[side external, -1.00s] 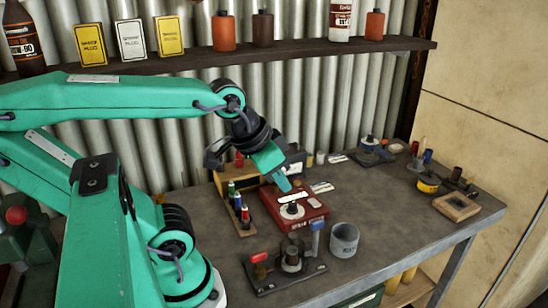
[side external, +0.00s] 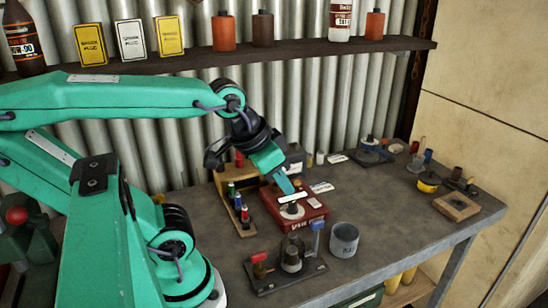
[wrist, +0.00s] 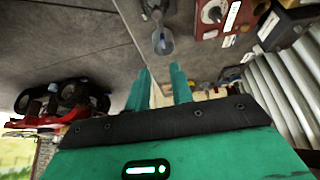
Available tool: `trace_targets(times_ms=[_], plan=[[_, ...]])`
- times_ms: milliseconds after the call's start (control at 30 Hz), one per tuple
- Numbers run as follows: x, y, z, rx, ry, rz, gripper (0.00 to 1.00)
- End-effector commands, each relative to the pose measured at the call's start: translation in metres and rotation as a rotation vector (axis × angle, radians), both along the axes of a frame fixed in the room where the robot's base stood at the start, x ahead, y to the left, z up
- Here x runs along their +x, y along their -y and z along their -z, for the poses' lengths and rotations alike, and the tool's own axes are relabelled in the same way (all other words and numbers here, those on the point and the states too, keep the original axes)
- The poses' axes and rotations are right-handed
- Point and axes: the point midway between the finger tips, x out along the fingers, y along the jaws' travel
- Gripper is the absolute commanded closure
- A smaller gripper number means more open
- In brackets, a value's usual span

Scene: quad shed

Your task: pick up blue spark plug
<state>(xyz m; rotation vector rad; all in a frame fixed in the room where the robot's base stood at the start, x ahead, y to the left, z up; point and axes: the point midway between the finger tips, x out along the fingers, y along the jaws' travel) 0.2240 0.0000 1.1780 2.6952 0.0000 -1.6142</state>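A small wooden rack (side external: 247,232) on the bench holds upright plugs with green, blue and red parts. The blue spark plug (side external: 238,201) appears to be the middle one; it is small and hard to make out. My gripper (side external: 286,186) is in the air above the red box (side external: 300,212), to the right of the rack. In the wrist view my gripper's two teal fingers (wrist: 162,80) are apart with nothing held between them. The wooden rack is partly hidden behind the fingers there, and I cannot make out the blue plug.
A black fixture with red and blue handles (side external: 285,270) and a grey cup (side external: 344,239) stand in front of the red box. A yellow tin (side external: 429,184) and a wooden tray (side external: 456,208) are at the right. The bench between is clear.

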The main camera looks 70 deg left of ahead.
Motion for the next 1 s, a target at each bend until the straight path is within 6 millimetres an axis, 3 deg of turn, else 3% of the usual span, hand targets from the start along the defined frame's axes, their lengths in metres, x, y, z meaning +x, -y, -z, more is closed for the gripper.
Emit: trace_targets(times_ms=[100,567,767,1000], plan=[[0.0,0.0,0.0,0.0,0.0,0.0,0.6],[0.004,-0.009,0.003,0.021,-0.025,-0.002,0.6],[0.014,-0.037,0.013,0.068,-0.096,0.001,0.6],[0.021,-0.09,0.035,0.115,-0.226,0.025,0.6]])
